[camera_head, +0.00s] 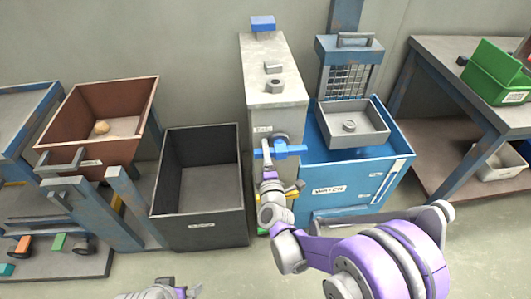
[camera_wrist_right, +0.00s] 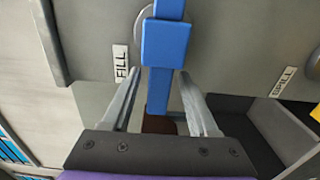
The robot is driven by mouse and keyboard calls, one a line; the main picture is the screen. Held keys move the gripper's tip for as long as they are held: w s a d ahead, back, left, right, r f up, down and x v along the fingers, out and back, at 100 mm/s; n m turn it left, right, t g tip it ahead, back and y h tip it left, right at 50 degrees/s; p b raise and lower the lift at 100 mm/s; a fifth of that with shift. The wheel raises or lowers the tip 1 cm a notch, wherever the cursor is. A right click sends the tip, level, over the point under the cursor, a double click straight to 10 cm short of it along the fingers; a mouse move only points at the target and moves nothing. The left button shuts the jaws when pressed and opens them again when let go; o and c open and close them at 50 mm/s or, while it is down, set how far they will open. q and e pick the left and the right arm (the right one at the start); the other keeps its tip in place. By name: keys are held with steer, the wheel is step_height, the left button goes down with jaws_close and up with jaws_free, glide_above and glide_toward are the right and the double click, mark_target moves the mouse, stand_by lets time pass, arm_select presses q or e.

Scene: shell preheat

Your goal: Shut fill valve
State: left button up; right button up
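The fill valve's blue handle (camera_head: 286,151) is on the front of the grey cabinet, under a FILL label (camera_head: 263,130). In the right wrist view the blue handle (camera_wrist_right: 166,43) runs upright beside the FILL label (camera_wrist_right: 121,62). My right gripper (camera_head: 267,165) is at the handle. In the wrist view its fingers (camera_wrist_right: 163,76) are apart, with part of the handle between their tips and a gap on the left. Whether a finger touches it is unclear. My left gripper (camera_head: 165,291) is partly in view at the bottom edge; its fingers are unclear.
A blue WATER tank (camera_head: 330,189) with a grey tray (camera_head: 366,136) on it stands right of the cabinet (camera_head: 272,80). A dark bin (camera_head: 197,228) stands close on the left. Beyond are a brown bin (camera_head: 120,152) and, at right, a workbench (camera_head: 456,60) with a green bin (camera_head: 492,72).

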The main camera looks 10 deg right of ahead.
steer(key=shift+s, duration=0.1)
steer(key=s+p, duration=0.1)
steer(key=s, duration=0.9)
steer(key=shift+s, duration=0.3)
steer(key=shift+r, duration=0.1)
